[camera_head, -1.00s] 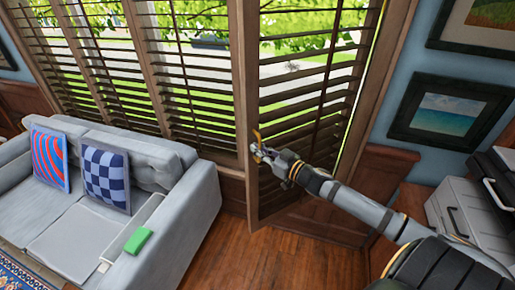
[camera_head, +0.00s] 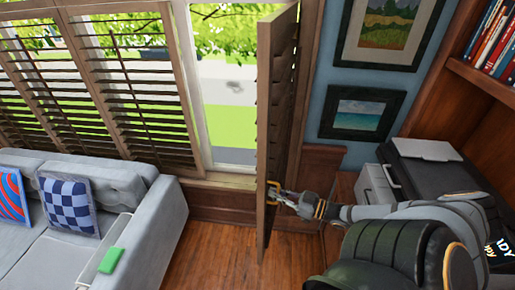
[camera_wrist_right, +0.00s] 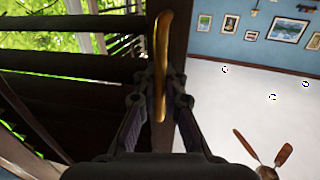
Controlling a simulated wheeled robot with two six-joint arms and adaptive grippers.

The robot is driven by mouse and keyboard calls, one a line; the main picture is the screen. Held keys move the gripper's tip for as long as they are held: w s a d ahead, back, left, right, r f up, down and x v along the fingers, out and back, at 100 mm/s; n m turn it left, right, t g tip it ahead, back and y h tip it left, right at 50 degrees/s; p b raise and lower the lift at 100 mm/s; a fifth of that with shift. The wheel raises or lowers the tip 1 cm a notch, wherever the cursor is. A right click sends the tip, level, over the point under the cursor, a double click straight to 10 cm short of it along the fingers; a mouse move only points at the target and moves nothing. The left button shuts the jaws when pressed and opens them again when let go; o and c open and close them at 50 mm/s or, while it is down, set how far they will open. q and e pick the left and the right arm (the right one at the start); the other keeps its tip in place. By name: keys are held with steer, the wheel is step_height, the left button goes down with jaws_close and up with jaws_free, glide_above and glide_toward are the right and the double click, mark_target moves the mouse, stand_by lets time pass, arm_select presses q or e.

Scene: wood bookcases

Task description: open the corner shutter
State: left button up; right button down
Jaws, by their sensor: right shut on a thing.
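The corner shutter (camera_head: 275,120) is a brown wooden louvred panel at the right end of the window. It stands swung out from the window, seen nearly edge-on in the head view, with the bare opening showing to its left. My right gripper (camera_head: 284,197) is at the free edge of the panel, shut on its brass handle (camera_head: 273,190). In the right wrist view, the brass handle (camera_wrist_right: 161,65) stands upright between the two fingers of the gripper (camera_wrist_right: 160,103), with dark slats to its left. My left gripper is not in view.
A grey sofa (camera_head: 150,196) with cushions and a green block (camera_head: 111,260) stands at the left. Wooden floor (camera_head: 215,245) is clear between sofa and shutter. A black and grey cabinet (camera_head: 425,175) and a bookcase (camera_head: 475,85) stand at the right. Framed pictures hang on the blue wall.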

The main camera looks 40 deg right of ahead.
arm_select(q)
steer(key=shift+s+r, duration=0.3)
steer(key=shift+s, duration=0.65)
arm_select(e)
steer(key=v, duration=0.2)
steer(key=shift+s+d, duration=0.25)
steer(key=shift+d, duration=0.2)
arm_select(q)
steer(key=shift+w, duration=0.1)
arm_select(e)
steer(key=shift+f, duration=0.1)
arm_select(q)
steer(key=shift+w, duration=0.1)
arm_select(e)
steer(key=c, duration=1.7)
jaws_free()
steer(key=shift+c, duration=0.2)
